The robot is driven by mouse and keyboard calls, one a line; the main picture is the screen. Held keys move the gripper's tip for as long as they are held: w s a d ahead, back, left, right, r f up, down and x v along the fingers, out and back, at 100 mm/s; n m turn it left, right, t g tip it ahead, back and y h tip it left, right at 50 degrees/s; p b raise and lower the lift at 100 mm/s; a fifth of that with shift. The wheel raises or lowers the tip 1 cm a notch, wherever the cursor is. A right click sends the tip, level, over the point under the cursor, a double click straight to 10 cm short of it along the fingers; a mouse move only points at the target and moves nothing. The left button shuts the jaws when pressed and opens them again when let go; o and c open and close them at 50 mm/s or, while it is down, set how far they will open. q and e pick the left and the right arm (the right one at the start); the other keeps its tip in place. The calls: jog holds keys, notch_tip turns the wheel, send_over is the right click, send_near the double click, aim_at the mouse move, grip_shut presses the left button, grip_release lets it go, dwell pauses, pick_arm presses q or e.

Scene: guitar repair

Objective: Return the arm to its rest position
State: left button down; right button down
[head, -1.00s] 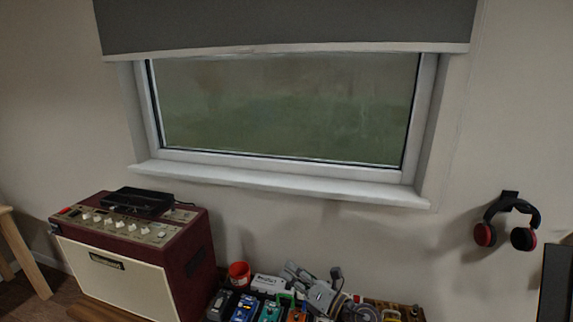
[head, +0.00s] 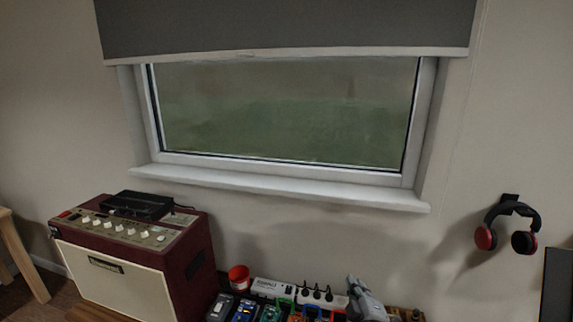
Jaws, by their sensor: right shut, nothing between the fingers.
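My right gripper (head: 355,286) shows at the bottom edge, right of centre, as a grey shape over the right end of the pedal area. It is shut and holds nothing. The rest of my right arm is cut off by the lower edge. My left gripper is not in view.
A dark red amplifier (head: 195,262) with a black box (head: 138,205) on top stands at the lower left. Headphones (head: 508,222) hang on the right wall.

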jog(key=s+d+f+m+g, duration=0.1)
jog(key=s+f+m+g, duration=0.3)
jog(key=s, duration=0.4)
jog(key=s+d+f+m+g+y, duration=0.1)
jog(key=s+f+m+g, duration=0.2)
jog(key=s+f+g, duration=0.35)
jog(key=s+d+f+m+g, duration=0.1)
jog(key=s+f+m+g, duration=0.25)
jog(key=s, duration=0.65)
notch_tip(320, 180, down, 32)
jog(key=s+d, duration=0.2)
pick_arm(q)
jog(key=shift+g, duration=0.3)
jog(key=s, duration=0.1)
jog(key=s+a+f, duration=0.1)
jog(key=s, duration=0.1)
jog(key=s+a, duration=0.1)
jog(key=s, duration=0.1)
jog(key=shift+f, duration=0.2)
pick_arm(e)
jog(key=s+d+f, duration=0.4)
jog(key=s+f, duration=0.6)
jog(key=s+d+f+n+g+h, duration=0.1)
jog(key=s+d+f, duration=0.3)
jog(key=s+f, duration=0.6)
jog(key=shift+s, duration=0.2)
